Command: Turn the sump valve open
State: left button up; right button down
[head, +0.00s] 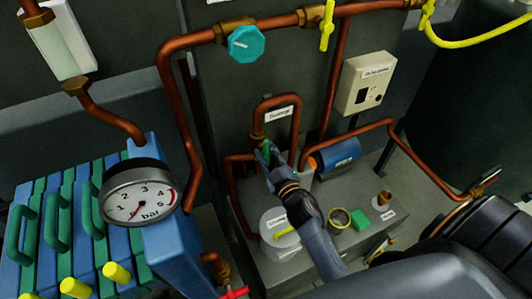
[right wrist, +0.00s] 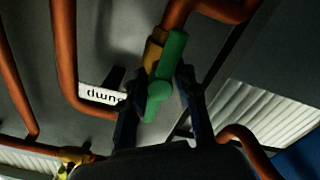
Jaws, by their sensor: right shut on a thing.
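The sump valve has a green lever handle (right wrist: 167,68) beside a brass body (right wrist: 153,48) on a copper pipe. In the head view, a bit of the green handle (head: 265,147) shows below the copper loop by the Sump label (head: 279,114). My right gripper (head: 270,160) reaches up to it from below. In the right wrist view, the fingers of my right gripper (right wrist: 160,92) stand on both sides of the handle and hold it. The handle's lower end sticks out between the fingers. My left gripper is not in view.
Copper pipes surround the valve. A pressure gauge (head: 140,193) stands in front of the blue and green plates at the left. A teal knob (head: 246,43) and a yellow lever (head: 327,28) sit above. A blue motor (head: 336,154) is close at the right of my gripper.

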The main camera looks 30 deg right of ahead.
jog(key=c, duration=2)
grip_release()
jog(key=shift+d+f+n, duration=0.1)
jog(key=shift+n, duration=0.9)
jog(key=o, duration=1.2)
jog(key=shift+s, duration=0.15)
jog(key=shift+c, duration=0.2)
jog(key=s, duration=1.2)
jog(key=shift+a, duration=0.35)
